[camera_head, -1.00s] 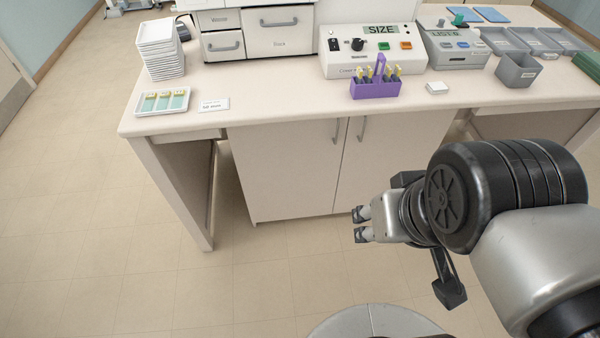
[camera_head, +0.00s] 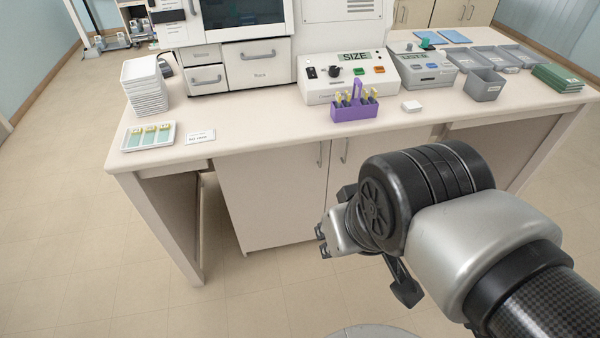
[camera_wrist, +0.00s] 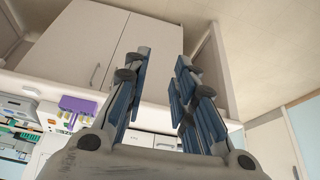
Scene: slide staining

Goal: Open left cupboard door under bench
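The left cupboard door (camera_head: 265,195) is a plain beige panel under the bench, closed. Its upright bar handle (camera_head: 320,154) sits near its upper right edge. The right door (camera_head: 375,143) is also closed, with its own handle (camera_head: 344,151) beside the seam; my arm hides much of this door. My gripper (camera_head: 321,241) is below the handles, near the bottom of the seam in the picture, apart from both handles. In the wrist view its two fingers (camera_wrist: 164,58) stand apart with nothing between them. The doors (camera_wrist: 140,42) appear upside down there, behind the fingers.
The bench top (camera_head: 235,140) carries a purple rack (camera_head: 355,108), a slide tray (camera_head: 148,135), stacked white trays (camera_head: 145,88) and a control box with a display (camera_head: 345,77). An open knee space with a bench leg (camera_head: 165,225) lies left of the cupboard. The floor in front is clear.

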